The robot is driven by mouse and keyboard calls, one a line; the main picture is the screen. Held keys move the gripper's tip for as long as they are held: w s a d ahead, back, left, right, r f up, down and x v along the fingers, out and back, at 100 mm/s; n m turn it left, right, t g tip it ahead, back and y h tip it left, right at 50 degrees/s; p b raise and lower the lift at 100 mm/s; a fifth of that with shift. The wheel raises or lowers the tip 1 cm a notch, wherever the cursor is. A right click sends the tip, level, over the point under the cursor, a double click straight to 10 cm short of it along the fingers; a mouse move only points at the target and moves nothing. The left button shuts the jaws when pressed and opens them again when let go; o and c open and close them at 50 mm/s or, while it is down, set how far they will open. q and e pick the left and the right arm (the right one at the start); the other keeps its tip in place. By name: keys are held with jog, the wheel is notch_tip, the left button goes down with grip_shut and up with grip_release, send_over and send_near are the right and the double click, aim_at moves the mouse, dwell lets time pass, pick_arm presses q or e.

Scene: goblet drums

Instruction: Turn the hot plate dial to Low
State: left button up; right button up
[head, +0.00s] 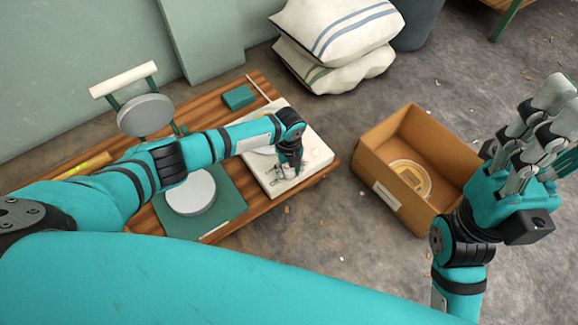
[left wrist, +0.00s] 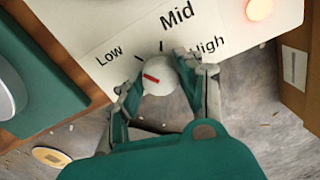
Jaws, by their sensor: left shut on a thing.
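The hot plate (head: 285,118) is a white unit at the right end of the wooden bench. Its white round dial (left wrist: 160,72) carries a red mark and shows in the left wrist view. Low, Mid and High are printed around it. The red mark lies on the dial's left part and points left, to the Low side; whether it lines up exactly with the Low tick I cannot tell. My left gripper (head: 290,172) is shut on the dial, with a finger on each side in the left wrist view (left wrist: 165,85). My right gripper (head: 548,125) is raised, open and empty.
A cardboard box (head: 390,160) with a round yellowish item stands on the floor between bench and right arm. Striped cushions (head: 335,45) lie behind. A grey disc on a green board (head: 225,205) and a green block (head: 238,97) are on the bench. A small light glows on the hot plate.

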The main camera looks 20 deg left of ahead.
aim_at(290, 170)
pick_arm(q)
jog(key=shift+m, duration=0.4)
jog(key=o, duration=1.1)
jog(key=shift+o, duration=0.2)
jog(key=shift+r, duration=0.1)
notch_tip(290, 170, up, 12)
jog(key=shift+d, duration=0.1)
